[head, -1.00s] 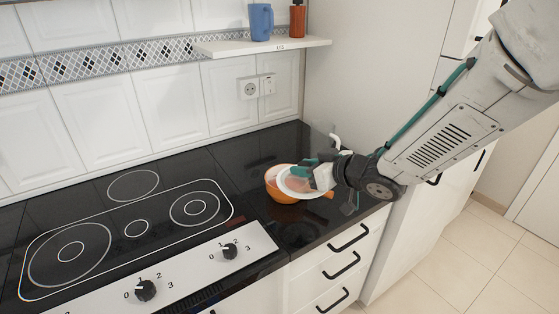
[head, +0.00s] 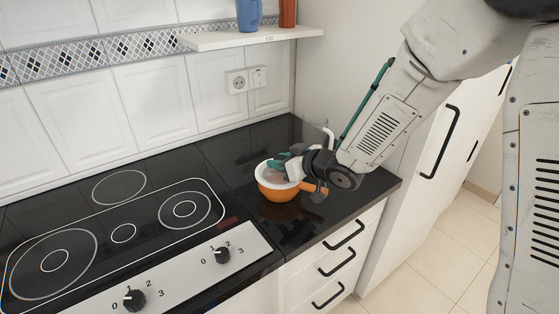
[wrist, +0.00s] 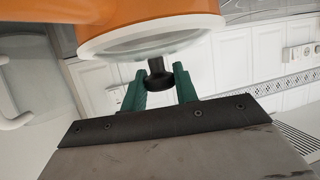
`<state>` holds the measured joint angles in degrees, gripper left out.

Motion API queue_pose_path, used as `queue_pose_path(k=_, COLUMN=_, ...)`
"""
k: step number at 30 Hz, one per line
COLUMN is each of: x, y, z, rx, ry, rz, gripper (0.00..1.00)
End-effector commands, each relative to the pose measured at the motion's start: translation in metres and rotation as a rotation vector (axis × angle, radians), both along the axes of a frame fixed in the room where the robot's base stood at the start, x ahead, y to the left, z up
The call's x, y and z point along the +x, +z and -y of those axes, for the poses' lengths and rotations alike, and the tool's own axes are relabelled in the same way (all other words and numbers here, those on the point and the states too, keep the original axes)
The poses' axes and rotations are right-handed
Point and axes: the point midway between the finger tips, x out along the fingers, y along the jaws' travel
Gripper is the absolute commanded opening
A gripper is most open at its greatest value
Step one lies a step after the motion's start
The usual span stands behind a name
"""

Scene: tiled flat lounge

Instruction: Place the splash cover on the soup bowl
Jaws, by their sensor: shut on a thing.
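The orange soup bowl (head: 279,193) stands on the black counter right of the hob, and its side shows at the top of the wrist view (wrist: 120,12). The splash cover (head: 262,170) is a clear disc with a white rim and a black knob; it shows in the wrist view too (wrist: 105,44). It lies nearly level across the bowl's top, its rim against the bowl. I cannot tell whether it is fully seated all round. My gripper (head: 284,166) is above the bowl, its teal fingers shut on the cover's black knob (wrist: 158,74). My gripper partly hides the cover in the head view.
The black hob (head: 122,232) with its knobs is to the left. A white shelf (head: 250,38) with a blue mug (head: 249,14) and an orange-brown container (head: 288,12) is above. A white curved object (head: 328,136) stands behind my gripper. The counter's front right is clear.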

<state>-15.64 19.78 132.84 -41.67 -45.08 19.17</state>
Motion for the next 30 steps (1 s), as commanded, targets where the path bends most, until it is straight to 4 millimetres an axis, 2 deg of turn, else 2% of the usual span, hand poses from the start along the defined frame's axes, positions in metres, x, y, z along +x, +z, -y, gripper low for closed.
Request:
queue_pose_path(k=4, x=0.0, y=-0.001, z=0.0, rx=0.0, ry=0.0, rz=0.0, gripper=0.07)
queue_pose_path(k=5, x=0.0, y=-0.002, z=0.0, rx=0.0, ry=0.0, rz=0.0, gripper=0.32)
queue_pose_path(k=7, x=0.0, y=-0.001, z=0.0, rx=0.0, ry=0.0, rz=0.0, gripper=0.51)
queue_pose_path(k=19, x=-0.004, y=0.004, z=0.005, rx=0.0, ry=-0.002, rz=0.001, gripper=0.51)
queue_pose_path(k=30, x=-0.05, y=0.032, z=0.055, rx=0.0, ry=-0.005, rz=0.003, gripper=0.51)
